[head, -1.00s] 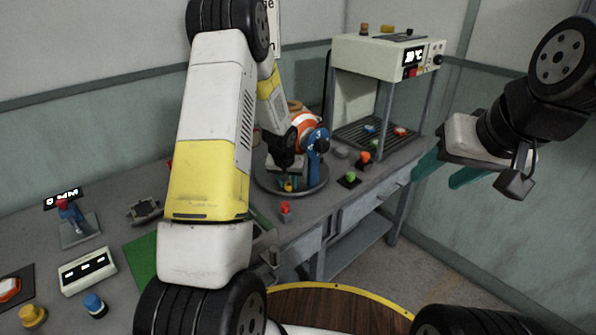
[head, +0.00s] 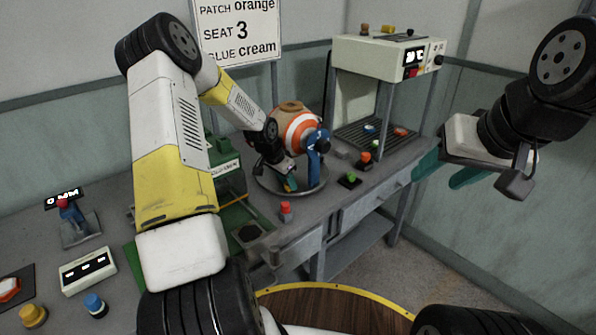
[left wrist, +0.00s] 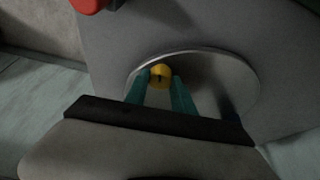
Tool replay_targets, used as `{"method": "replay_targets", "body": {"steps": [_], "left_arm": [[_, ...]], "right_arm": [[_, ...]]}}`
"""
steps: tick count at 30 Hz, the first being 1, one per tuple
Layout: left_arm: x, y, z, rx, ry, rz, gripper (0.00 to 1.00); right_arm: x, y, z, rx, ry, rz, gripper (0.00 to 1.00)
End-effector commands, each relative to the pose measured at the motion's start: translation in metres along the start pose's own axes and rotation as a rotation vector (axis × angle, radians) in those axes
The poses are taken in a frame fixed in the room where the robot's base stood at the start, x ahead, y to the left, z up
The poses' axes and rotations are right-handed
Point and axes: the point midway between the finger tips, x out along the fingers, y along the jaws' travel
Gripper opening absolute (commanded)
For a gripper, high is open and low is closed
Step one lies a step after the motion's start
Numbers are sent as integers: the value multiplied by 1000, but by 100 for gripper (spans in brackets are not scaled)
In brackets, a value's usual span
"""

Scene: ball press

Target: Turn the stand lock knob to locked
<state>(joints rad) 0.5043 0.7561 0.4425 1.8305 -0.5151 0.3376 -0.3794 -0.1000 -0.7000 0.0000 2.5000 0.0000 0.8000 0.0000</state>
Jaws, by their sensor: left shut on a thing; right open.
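The stand (head: 318,178) is a round grey base with blue uprights, and it carries an orange, white and tan ball (head: 300,130). My left gripper (head: 291,184) is low at the front of the stand. In the left wrist view the yellow stand lock knob (left wrist: 160,75) with a dark mark sits at the edge of the metal disc. The teal fingertips of the left gripper (left wrist: 160,88) are shut on it, one at each side. In the head view the gripper mostly hides the knob. My right gripper (head: 447,170) is open and empty, off to the right away from the bench.
Red and green buttons (head: 350,179) sit right of the stand, and a red-topped button (head: 286,210) in front. A green box (head: 225,175) is left of it. A sign (head: 238,32) hangs behind.

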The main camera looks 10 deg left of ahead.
Motion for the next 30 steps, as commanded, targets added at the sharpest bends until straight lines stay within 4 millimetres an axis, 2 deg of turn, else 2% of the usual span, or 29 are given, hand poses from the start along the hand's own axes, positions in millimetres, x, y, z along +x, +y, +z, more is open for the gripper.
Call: {"method": "replay_targets", "body": {"steps": [10, 26, 27, 29, 30], "left_arm": [[0, -2, 0, 125, 1, 51, 0], [0, -1, 0, 146, -1, 59, 0], [0, -1, 0, 146, -1, 59, 38], [0, -1, 0, 146, -1, 59, 50], [0, -1, 0, 146, -1, 59, 52]], "right_arm": [[0, 0, 0, 0, 0, 0, 52], [0, 0, 0, 0, 0, 0, 52], [0, 0, 0, 0, 0, 0, 52], [0, 0, 0, 0, 0, 0, 52], [0, 0, 0, 0, 0, 0, 52]]}}
